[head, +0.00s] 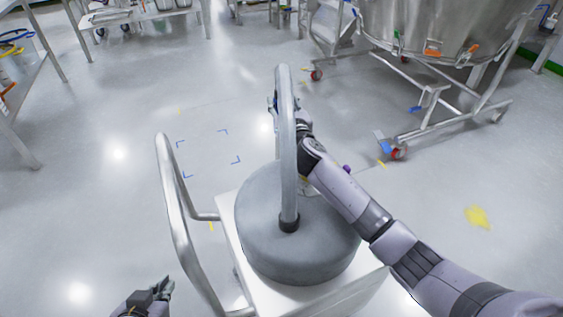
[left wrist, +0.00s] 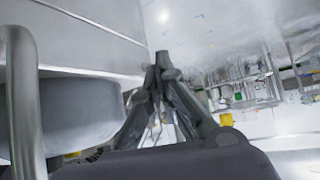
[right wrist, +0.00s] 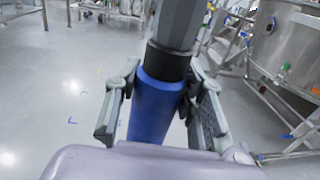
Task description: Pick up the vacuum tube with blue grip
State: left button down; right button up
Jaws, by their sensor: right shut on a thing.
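The grey vacuum tube (head: 287,150) rises from the round grey lid of the vacuum unit (head: 270,245) and bends over at its top. Its blue grip (right wrist: 153,106) shows in the right wrist view, below a black collar. My right gripper (right wrist: 165,100) has a finger on each side of the blue grip and is shut on it. In the head view the right gripper (head: 276,112) is partly hidden behind the tube. My left gripper (head: 168,287) is low at the left, apart from the unit. Its fingertips meet in the left wrist view (left wrist: 161,65), with nothing between them.
The unit sits on a white cart base with a metal handle (head: 176,225) at its left. A large steel vessel (head: 445,30) on a wheeled frame stands at the back right. Metal tables (head: 140,14) stand at the back left. The floor between is clear.

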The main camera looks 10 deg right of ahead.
aim_at(281, 89)
jog(key=shift+r, duration=0.1)
